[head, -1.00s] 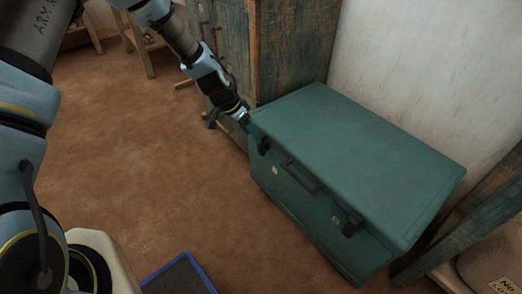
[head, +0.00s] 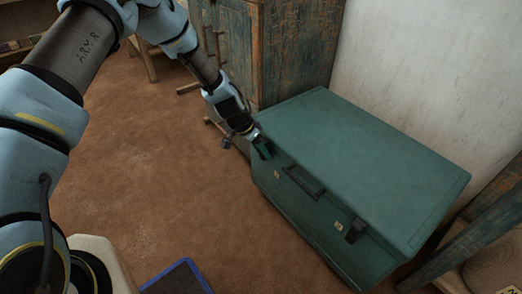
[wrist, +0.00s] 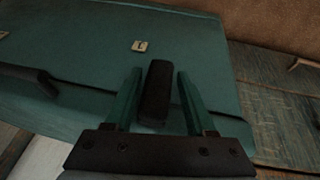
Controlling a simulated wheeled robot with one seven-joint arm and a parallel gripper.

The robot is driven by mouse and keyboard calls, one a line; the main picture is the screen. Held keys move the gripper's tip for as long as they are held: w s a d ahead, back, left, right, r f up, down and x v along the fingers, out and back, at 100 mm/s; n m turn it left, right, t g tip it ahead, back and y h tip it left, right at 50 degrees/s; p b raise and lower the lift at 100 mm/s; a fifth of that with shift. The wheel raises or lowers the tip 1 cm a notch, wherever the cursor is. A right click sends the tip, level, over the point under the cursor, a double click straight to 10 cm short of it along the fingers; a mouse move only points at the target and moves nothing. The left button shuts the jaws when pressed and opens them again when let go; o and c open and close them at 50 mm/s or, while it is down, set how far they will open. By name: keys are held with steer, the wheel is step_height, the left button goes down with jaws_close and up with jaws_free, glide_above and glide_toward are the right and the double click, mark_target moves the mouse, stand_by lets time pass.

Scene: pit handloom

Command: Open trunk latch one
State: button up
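The teal trunk (head: 350,155) stands on the floor with its lid down. A dark latch (wrist: 157,92) on its front edge lies between my gripper's two teal fingers in the wrist view. My gripper (wrist: 158,76) is open, with one finger on each side of this latch and a narrow gap to each. In the head view my gripper (head: 263,150) is at the trunk's far left front corner and mostly hides that latch. A second dark latch (head: 355,230) sits at the nearer right end of the front.
A dark carry handle (head: 303,182) lies between the latches. A weathered wooden cabinet (head: 290,50) stands behind the trunk, and a pale wall (head: 430,80) is at its right. Brown floor (head: 150,180) in front of the trunk is clear. A blue-edged dark panel (head: 180,278) is at the bottom.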

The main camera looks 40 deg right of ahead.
jaws_close()
steer(key=shift+w+g, duration=0.15)
steer(key=shift+g, duration=0.15)
steer(key=g+b, duration=0.1)
steer(key=n+g+b, duration=0.1)
steer(key=g+b, duration=0.1)
steer(key=shift+w+f, duration=0.4)
steer(key=g+b, duration=0.3)
steer(key=f+n+g+b, duration=0.1)
steer(key=b, duration=0.1)
steer(key=shift+w+g, duration=0.3)
steer(key=g+b, duration=0.2)
steer(key=b, duration=0.1)
steer(key=n+g+h+b, duration=0.1)
steer(key=g+b, duration=0.1)
steer(key=b, duration=0.2)
steer(key=n+g+b, duration=0.1)
steer(key=g+b, duration=0.1)
steer(key=b, duration=0.2)
steer(key=shift+w+f+g, duration=0.2)
steer(key=shift+f+g, duration=0.2)
steer(key=shift+d+r+h, duration=0.1)
steer(key=shift+r+h, duration=0.05)
steer(key=shift+h, duration=0.15)
